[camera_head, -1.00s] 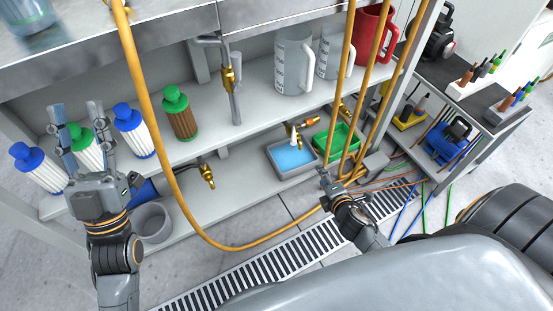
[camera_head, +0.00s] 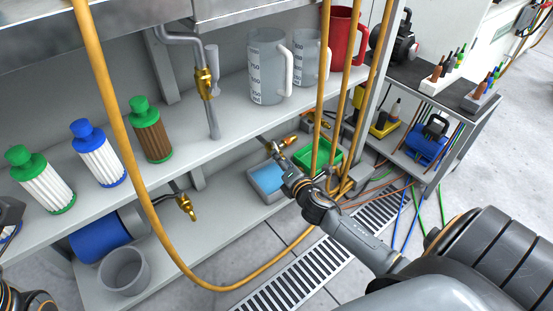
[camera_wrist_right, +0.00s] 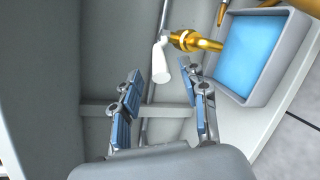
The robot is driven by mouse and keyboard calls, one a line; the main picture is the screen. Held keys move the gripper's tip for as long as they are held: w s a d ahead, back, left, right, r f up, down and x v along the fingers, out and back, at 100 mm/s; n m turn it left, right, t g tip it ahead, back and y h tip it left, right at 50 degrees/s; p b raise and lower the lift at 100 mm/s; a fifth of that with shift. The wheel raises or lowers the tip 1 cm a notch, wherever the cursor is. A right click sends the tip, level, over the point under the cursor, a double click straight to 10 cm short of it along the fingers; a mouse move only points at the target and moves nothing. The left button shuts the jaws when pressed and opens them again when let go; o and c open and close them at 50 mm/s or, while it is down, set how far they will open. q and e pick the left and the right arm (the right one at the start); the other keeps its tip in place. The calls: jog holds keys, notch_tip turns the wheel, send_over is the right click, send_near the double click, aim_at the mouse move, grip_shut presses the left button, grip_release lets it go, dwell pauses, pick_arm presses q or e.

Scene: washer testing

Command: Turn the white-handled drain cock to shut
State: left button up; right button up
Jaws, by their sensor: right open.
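The drain cock has a brass body and a short white handle. In the right wrist view its white handle (camera_wrist_right: 161,62) points down toward the gap between my fingers, and its brass body (camera_wrist_right: 190,41) lies to the right. In the head view the brass body (camera_head: 289,140) shows beside my gripper; the handle is mostly hidden there. My right gripper (camera_head: 273,151) is open, its fingertips (camera_wrist_right: 165,82) either side of the handle's lower end. Contact cannot be told. Only the edge of my left gripper's palm (camera_head: 8,213) shows at the left; its fingers are out of view.
A grey tray (camera_head: 259,190) of blue liquid lies under the cock, with a green tray (camera_head: 335,167) to its right. An orange hose (camera_head: 128,150) hangs in front of the shelves. Another brass cock (camera_head: 186,206) is to the left. Jugs (camera_head: 268,65) stand on the shelf above.

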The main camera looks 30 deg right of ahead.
jog(key=shift+b+x, duration=0.6)
jog(key=shift+x, duration=1.45)
grip_shut()
